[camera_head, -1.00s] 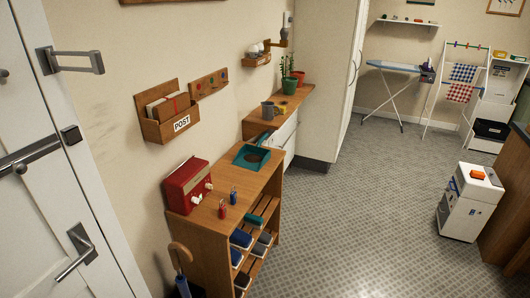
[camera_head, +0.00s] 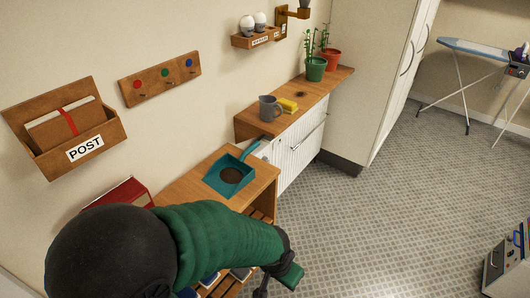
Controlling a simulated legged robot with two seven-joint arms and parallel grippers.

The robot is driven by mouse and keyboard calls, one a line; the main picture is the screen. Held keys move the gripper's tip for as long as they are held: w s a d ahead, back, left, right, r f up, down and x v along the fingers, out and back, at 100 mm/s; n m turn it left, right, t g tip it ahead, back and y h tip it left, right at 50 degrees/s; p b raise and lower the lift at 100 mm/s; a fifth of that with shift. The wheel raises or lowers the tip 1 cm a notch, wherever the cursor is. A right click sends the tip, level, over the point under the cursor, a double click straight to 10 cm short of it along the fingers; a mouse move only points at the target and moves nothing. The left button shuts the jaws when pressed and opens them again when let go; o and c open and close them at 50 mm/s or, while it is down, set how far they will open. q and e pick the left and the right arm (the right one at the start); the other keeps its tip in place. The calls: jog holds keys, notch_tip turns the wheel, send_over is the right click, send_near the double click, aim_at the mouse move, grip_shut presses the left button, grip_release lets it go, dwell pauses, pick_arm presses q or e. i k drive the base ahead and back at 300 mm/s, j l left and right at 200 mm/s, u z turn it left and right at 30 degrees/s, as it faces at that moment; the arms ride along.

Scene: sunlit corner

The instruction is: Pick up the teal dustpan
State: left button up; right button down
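The teal dustpan (camera_head: 214,180) lies on the near wooden shelf unit's top, close to its far right end. Its handle points up and right, toward the white cabinet. A dark brown round patch shows in its pan. My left arm, with a black shoulder and green sleeve, comes in from the lower left and crosses in front of the shelf unit. The hand end of my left arm (camera_head: 277,279) is low at the bottom edge, below and right of the dustpan and apart from it. Its fingers are not clear. My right gripper is out of view.
The red box (camera_head: 118,192) on the shelf unit is mostly hidden by my arm. A post holder (camera_head: 66,130) hangs on the wall.

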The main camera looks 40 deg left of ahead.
aim_at(229, 174)
jog(key=i+u, duration=0.2)
jog(key=i, duration=0.5)
jog(key=i+l+u, duration=0.15)
jog(key=i, duration=0.55)
